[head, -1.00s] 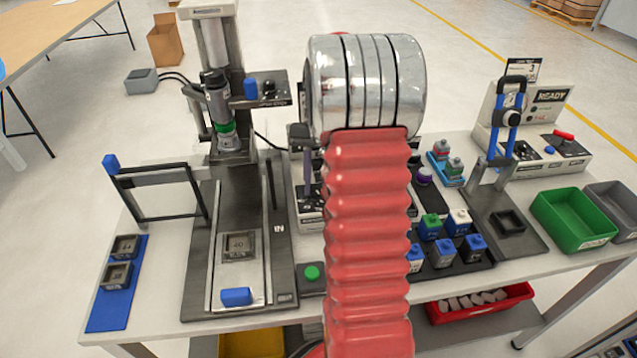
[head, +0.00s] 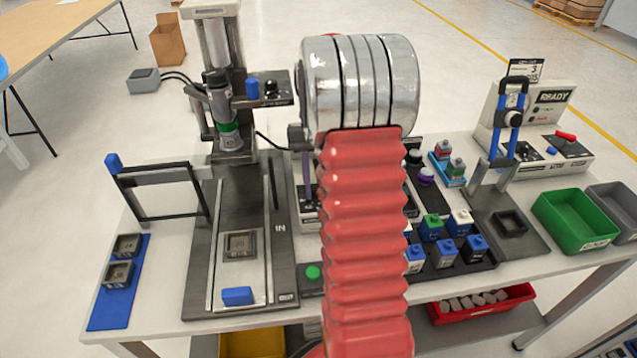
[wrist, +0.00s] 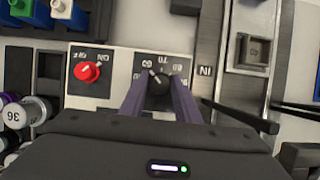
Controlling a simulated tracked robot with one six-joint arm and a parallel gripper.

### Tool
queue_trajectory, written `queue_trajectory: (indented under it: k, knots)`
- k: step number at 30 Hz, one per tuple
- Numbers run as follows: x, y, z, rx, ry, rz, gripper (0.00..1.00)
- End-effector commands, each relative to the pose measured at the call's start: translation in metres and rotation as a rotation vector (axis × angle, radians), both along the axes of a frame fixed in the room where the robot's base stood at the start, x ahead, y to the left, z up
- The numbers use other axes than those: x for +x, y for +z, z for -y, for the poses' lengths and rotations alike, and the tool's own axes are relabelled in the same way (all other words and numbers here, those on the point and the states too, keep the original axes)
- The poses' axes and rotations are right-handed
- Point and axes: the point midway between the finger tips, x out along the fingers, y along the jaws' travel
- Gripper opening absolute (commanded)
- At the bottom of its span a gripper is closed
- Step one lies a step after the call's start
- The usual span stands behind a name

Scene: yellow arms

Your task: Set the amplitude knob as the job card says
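A black round knob (wrist: 158,83) with a white pointer mark sits on a pale panel in the wrist view. Printed numbers surround it, upside down; the pointer tilts to the upper left. My gripper (wrist: 159,88) has its two purple fingers on either side of the knob. Whether they touch it or leave a gap I cannot tell. In the head view my red-sleeved arm hides most of that panel; a purple finger (head: 308,167) shows left of it.
A red knob (wrist: 88,72) with a switch label is left of the black knob. The press machine (head: 228,115) stands left of my arm in the head view, with a green button (head: 313,272) beside its base. Blue-and-white blocks (head: 446,250) and a green bin (head: 575,220) are to the right.

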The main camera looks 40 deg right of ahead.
Motion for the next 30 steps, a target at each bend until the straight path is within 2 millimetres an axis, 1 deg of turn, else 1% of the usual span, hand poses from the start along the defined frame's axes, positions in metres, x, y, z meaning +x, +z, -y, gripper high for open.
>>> queue_trajectory:
  k: [1,5,13,17,20,23,30]
  knots:
    - [0.001,0.0,0.0,-0.002,0.0,0.002,0.33]
    - [0.002,0.001,0.001,-0.003,0.0,0.005,0.42]
    - [0.003,0.002,0.001,-0.004,-0.001,0.009,0.42]
    - [0.005,0.007,0.003,-0.005,-0.001,0.01,0.42]
    - [0.008,0.016,0.005,-0.006,-0.001,0.012,0.42]
    - [0.013,0.029,0.008,-0.007,-0.001,0.012,0.42]
    - [0.025,0.065,0.017,-0.006,-0.001,0.011,0.42]
